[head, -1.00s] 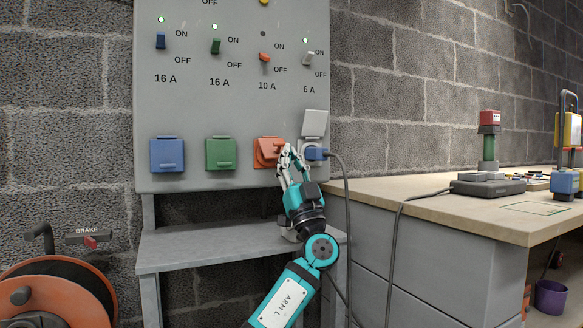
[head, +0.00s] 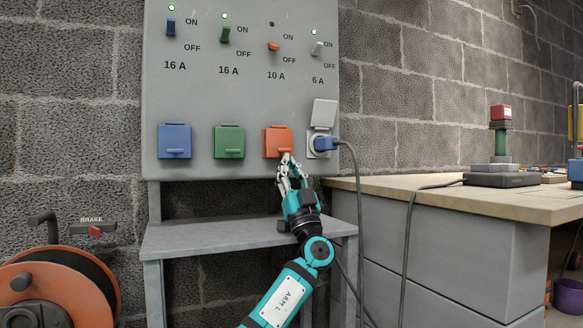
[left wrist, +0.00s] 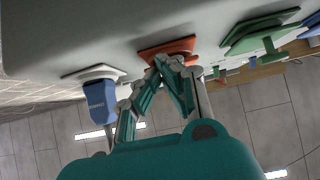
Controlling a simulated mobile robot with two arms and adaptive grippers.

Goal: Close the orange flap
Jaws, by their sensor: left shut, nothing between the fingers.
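The orange flap (head: 277,141) is on the grey panel, between the green flap (head: 229,141) and the grey socket with a blue plug (head: 325,144). In the head view it lies flat over its socket, like the blue and green flaps. My left gripper (head: 286,157) is shut and empty, its fingertips at the lower right edge of the orange flap. In the left wrist view, the fingertips (left wrist: 168,62) overlap the orange flap (left wrist: 165,49); I cannot tell whether they touch it. My right gripper is not in view.
The grey socket's flap (head: 324,113) stands open above the plug, and a cable hangs from it. A grey shelf (head: 200,236) is below the panel. A workbench (head: 450,200) stands right, an orange reel (head: 60,290) lower left.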

